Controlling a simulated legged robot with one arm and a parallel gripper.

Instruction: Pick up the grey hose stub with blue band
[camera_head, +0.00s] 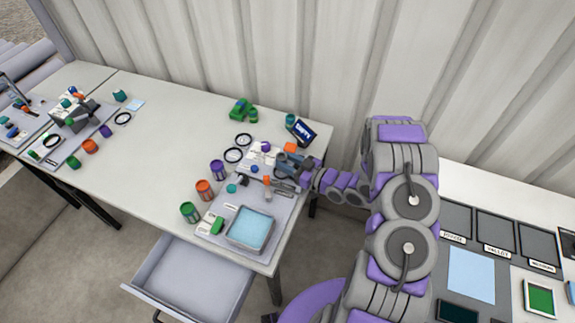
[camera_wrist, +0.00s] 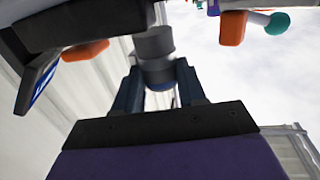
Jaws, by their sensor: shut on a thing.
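My gripper (camera_wrist: 158,82) shows two dark blue fingers in the wrist view. They are shut on the grey hose stub (camera_wrist: 154,44), a dark grey cylinder that stands out beyond the fingertips. A bluish strip shows low on the stub between the fingers; the rest of its lower part is hidden. In the head view my gripper (camera_head: 290,166) is at the right end of the long table, over the back of the grey mat. The stub is too small and covered there to make out clearly.
A blue-filled tray (camera_head: 229,238) stands at the mat's front. Purple (camera_head: 217,169), orange (camera_head: 205,190) and green (camera_head: 189,212) cans line its left side. A dark sign (camera_head: 303,131) and an orange block (camera_head: 290,147) are close behind my gripper. The table's middle is clear.

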